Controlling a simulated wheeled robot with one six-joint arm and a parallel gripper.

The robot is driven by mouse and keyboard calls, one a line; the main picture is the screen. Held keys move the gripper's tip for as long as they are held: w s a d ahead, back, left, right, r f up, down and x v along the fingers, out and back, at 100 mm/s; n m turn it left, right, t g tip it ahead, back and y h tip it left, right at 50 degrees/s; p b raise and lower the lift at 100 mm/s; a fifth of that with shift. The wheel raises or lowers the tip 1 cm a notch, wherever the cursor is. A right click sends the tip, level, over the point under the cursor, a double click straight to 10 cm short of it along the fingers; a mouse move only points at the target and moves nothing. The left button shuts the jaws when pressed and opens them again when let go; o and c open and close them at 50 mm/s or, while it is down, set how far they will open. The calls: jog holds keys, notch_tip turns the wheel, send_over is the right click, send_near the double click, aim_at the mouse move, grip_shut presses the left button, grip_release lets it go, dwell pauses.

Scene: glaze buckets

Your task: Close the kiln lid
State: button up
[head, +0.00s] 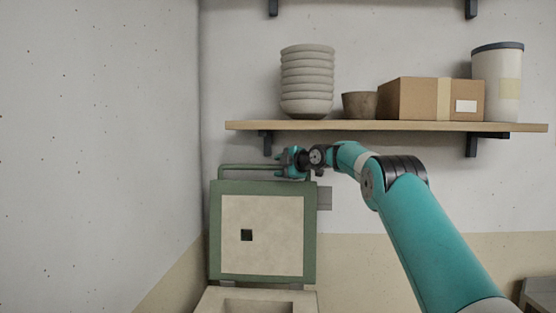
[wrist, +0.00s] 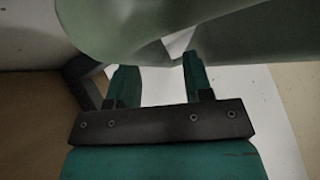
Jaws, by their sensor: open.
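The kiln lid (head: 262,235) stands raised, nearly upright, in the head view. It has a green frame and a cream inner panel with a small dark square hole. A green bar handle (head: 240,167) runs along its top edge. The kiln body (head: 210,302) shows only partly at the bottom of the view. My gripper (head: 287,163) is at the right end of the handle, just above the lid's top edge. In the wrist view my gripper (wrist: 159,75) has its two fingers spread apart, with a large pale green surface (wrist: 110,30) close ahead; I cannot tell whether they touch.
A wooden shelf (head: 390,126) hangs just above my gripper, with dark brackets (head: 267,142). On it stand stacked bowls (head: 307,82), a brown pot (head: 359,105), a cardboard box (head: 412,98) and a lidded white canister (head: 497,85). A wall is close on the left.

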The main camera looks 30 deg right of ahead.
jog(key=shift+w+a+f, duration=0.2)
jog(key=shift+w, duration=0.4)
